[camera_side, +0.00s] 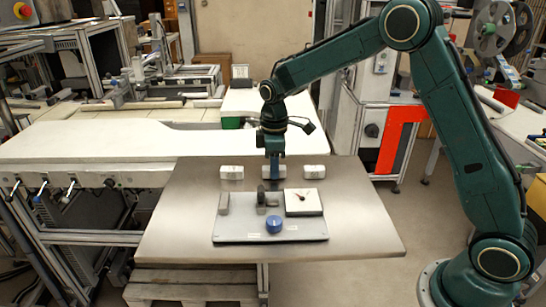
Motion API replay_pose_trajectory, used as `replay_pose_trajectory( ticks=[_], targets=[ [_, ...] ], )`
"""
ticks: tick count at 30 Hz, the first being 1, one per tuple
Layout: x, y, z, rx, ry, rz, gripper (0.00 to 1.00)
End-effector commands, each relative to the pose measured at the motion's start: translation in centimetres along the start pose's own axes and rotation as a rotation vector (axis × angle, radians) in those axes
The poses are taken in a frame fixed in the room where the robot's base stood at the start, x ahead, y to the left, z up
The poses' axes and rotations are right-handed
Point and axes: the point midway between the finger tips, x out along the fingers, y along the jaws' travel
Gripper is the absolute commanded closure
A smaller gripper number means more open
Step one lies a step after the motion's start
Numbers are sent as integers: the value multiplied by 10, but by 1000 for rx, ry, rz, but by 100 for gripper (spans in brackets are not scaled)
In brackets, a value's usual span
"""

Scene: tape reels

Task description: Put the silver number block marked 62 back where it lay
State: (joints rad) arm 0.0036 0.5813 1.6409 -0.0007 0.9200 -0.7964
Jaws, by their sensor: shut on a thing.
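Three pale silver number blocks lie in a row across the back of the brown table: a left block (231,172), a middle block (283,172) and a right block (314,171). Their markings are too small to read, so I cannot tell from the print which is 62. My gripper (274,171) points straight down at the middle block and is shut on it. Its fingers hide part of that block. The block is in line with the other two, at or very near the table top; I cannot tell whether it touches.
In front of the row lies a grey board (225,237) bearing a grey upright block (224,203), dark reel parts (262,196), a blue knob (274,224) and a white square dial (295,207). The brown table (365,225) is bare to the right and left of the board.

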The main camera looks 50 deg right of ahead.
Motion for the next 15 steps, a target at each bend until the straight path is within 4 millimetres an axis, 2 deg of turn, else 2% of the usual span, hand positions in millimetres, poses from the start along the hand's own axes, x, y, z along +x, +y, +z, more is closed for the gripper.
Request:
replay_pose_trajectory(
  ticks=[12,13,15],
  targets=[
    [4,0,0,0,0,0,100],
    [4,0,0,0,0,0,75],
    [4,0,0,0,0,0,61]
  ],
)
